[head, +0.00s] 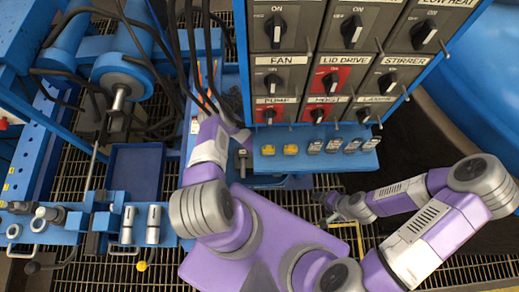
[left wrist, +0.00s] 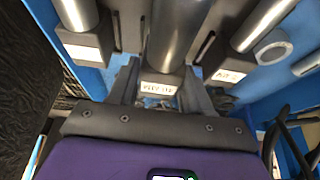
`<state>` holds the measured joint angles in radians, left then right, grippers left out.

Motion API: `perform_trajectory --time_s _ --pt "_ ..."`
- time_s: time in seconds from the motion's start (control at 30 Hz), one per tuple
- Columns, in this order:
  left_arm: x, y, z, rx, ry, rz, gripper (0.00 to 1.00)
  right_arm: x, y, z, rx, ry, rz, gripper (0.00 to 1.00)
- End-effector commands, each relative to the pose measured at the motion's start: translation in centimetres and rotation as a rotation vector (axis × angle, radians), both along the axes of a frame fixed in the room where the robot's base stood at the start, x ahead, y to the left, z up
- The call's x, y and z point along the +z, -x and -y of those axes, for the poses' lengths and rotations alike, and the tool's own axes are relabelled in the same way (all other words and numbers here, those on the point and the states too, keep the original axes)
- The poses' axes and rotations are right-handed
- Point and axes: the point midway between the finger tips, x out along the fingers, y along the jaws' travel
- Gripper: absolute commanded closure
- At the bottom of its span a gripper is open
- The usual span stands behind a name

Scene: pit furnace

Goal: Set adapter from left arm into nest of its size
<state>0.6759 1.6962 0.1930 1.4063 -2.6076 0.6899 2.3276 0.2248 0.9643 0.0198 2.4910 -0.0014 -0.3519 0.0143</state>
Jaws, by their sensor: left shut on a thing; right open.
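My left gripper (left wrist: 158,88) is shut on an adapter, a smooth metal cylinder (left wrist: 176,38), in the left wrist view. A small white label (left wrist: 159,84) shows at its lower end, its text too blurred to read. Similar metal cylinders stand on its left (left wrist: 75,14) and right (left wrist: 265,22), each by a labelled block. I cannot tell whether the held adapter sits in a nest. In the head view the left gripper (head: 240,134) is at the blue panel's lower left edge, its held part not clear. My right gripper (head: 338,207) is open and empty, low near the grating.
A control panel (head: 318,75) with several labelled switches stands ahead. Yellow and grey padlock-like pieces (head: 291,149) sit on the blue ledge below it. Two silver cylinders (head: 153,224) stand at left beside a blue tray (head: 135,170). Dark cables hang near my left arm.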

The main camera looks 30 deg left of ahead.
Motion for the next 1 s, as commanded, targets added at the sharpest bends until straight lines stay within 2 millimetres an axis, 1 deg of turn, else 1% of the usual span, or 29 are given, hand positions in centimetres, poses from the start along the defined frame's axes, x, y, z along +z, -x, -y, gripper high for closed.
perform_trajectory --time_s 0.03,0.1,0.17,0.43,0.67,0.7,0.83,1.0 --pt "-1.0 -0.1 0.1 -0.001 -0.001 0.001 1.00 -0.7 0.0 0.0 0.000 0.000 0.000 0.25" --pt "-1.9 -0.1 0.0 -0.001 -0.001 0.002 1.00 -1.1 0.0 0.0 0.000 0.000 0.000 0.25" --pt "-2.3 -0.1 0.0 -0.001 -0.001 0.002 1.00 -1.3 0.0 0.0 0.000 0.000 0.000 0.25" --pt "-2.2 -0.1 0.0 0.000 -0.001 0.002 1.00 -1.1 0.0 0.0 0.000 0.000 0.000 0.25" --pt "-2.8 -0.1 0.0 0.001 -0.001 0.002 1.00 -1.1 0.0 0.0 0.000 0.000 0.000 0.25" --pt "-2.8 0.0 0.0 0.000 0.001 -0.001 0.45 -1.1 0.0 0.0 0.000 0.000 0.000 0.25" --pt "-2.8 0.0 0.0 0.000 0.001 -0.001 0.26 -1.2 0.0 0.0 0.000 0.000 0.000 0.25" --pt "-2.8 0.0 0.0 0.000 0.001 -0.001 0.26 -1.2 0.0 0.0 0.000 0.000 0.000 0.25"
